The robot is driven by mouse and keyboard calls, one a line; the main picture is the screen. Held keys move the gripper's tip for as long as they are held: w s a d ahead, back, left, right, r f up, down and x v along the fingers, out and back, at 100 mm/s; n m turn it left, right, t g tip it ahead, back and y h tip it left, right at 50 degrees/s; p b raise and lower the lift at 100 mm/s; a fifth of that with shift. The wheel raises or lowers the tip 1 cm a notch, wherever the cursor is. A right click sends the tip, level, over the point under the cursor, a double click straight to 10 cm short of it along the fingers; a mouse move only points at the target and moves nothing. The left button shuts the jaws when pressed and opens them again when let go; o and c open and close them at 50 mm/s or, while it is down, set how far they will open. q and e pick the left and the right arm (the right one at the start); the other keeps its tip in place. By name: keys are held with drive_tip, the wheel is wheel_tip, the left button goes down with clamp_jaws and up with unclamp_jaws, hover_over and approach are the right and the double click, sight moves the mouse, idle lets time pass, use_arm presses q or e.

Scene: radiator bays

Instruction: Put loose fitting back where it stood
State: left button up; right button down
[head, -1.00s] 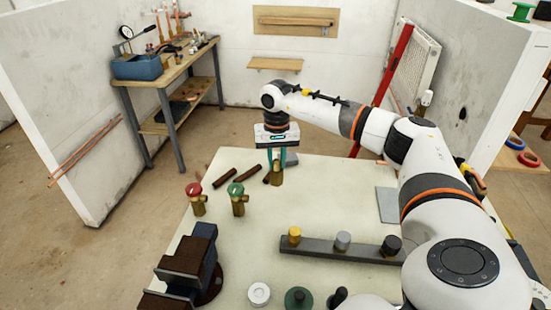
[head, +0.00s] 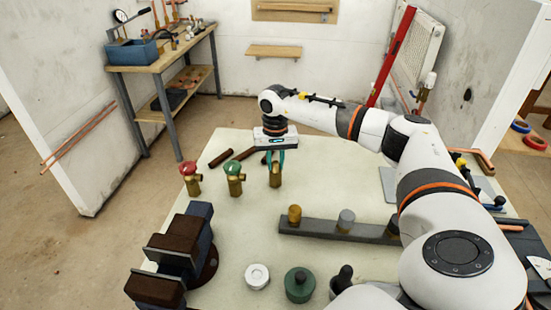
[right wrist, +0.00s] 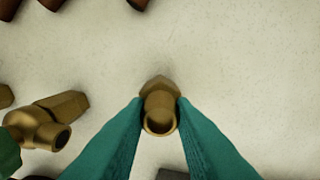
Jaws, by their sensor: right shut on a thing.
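My right gripper (head: 275,163), with teal fingers, is shut on a brass fitting (head: 275,176). The fitting is upright and has no handwheel. It is at or just above the pale tabletop; I cannot tell if it touches. In the right wrist view, the brass fitting (right wrist: 158,108) sits between the teal fingertips (right wrist: 159,112), its round mouth facing the camera. To its left in the head view stand a brass valve with a green handwheel (head: 233,168) and one with a red handwheel (head: 188,168), roughly in line with it. My left gripper is not in view.
Brown pipe pieces (head: 221,158) lie behind the valves. A dark bar (head: 320,231) with gold, grey and black caps lies in front. A vise (head: 170,265) stands front left; round parts (head: 299,285) stand at the front edge. The tabletop (head: 250,210) between is clear.

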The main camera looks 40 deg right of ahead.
drive_tip(key=shift+f, duration=0.1)
drive_tip(key=c, duration=1.1)
unclamp_jaws()
drive_tip(key=shift+c, duration=0.2)
wheel_tip(320, 180, up, 12)
drive_tip(key=b, duration=0.2)
